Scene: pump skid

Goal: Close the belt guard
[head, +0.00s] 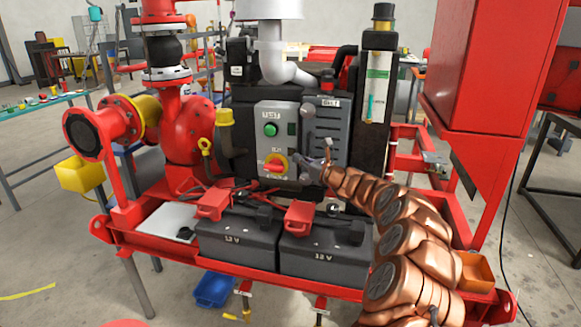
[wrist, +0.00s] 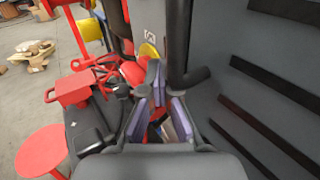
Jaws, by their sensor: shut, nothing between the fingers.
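The belt guard (head: 331,122) is a grey slotted panel with a "BELT" label, right of the control box in the head view. In the wrist view the guard (wrist: 275,65) fills the right side, with dark slots. I cannot tell whether it sits flush or stands slightly ajar. My gripper (head: 308,161) is at the guard's lower left, by the control box's edge. In the wrist view my gripper (wrist: 156,88) is shut and empty, left of the slotted face. A dark bar (wrist: 179,45) stands just beyond the fingers. Whether they touch it is unclear.
Two batteries (head: 238,240) with red terminal covers stand below my gripper. A red cabinet (head: 490,70) is at the right. Red pump piping (head: 185,120) is at the left.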

